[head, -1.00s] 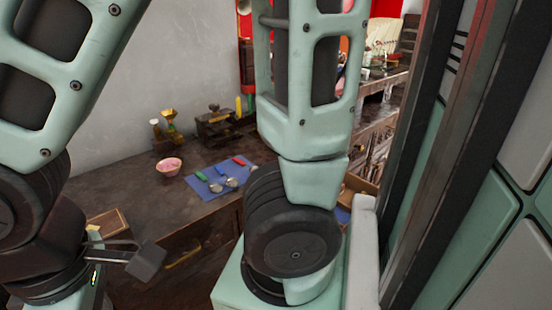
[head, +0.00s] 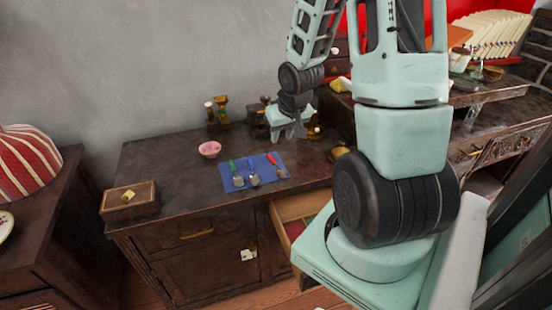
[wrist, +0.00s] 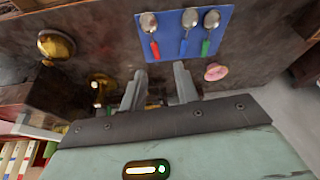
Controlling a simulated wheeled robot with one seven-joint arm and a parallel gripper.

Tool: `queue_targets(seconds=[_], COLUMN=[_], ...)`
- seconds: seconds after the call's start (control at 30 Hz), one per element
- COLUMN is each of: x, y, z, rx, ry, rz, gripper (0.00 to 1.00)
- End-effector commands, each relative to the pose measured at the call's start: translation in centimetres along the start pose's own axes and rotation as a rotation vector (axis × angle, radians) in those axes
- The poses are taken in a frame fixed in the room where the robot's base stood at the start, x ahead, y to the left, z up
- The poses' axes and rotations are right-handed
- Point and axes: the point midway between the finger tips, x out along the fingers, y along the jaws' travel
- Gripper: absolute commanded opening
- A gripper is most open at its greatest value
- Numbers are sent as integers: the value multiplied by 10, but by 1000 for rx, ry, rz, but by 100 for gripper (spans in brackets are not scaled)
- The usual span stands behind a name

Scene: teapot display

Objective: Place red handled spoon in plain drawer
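The red handled spoon (head: 282,173) lies on a blue mat (head: 236,186) on the dark cabinet top, right of a blue-handled and a green-handled spoon. In the wrist view its red handle (wrist: 154,48) points toward my gripper. My gripper (head: 290,134) is above the cabinet top, behind the mat. In the wrist view my gripper's fingers (wrist: 160,72) are apart with nothing between them, short of the spoon. A drawer (head: 301,206) with pale wood inside stands open below the mat's right side; my body hides part of it. I cannot tell whether its front is plain.
A pink bowl (head: 209,149) stands left of the mat. A brass bowl (head: 340,152) is to the right. A grinder (head: 217,113) stands at the back. A wooden box (head: 130,201) is at the left end. Carved drawers (head: 500,150) are at right.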

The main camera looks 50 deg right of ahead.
Motion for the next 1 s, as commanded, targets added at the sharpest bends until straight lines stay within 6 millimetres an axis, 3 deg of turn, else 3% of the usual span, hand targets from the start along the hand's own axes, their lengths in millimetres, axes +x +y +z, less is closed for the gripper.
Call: queue_targets(seconds=[0.03, 0.17, 0.7, 1.0], x=[-1, 10, 111, 132], y=[11, 20, 21, 21], z=[-1, 0, -1, -1], rx=[22, 41, 39, 40], ry=[4, 11, 11, 11], rz=[7, 11, 12, 13], gripper=[31, 31, 31, 31])
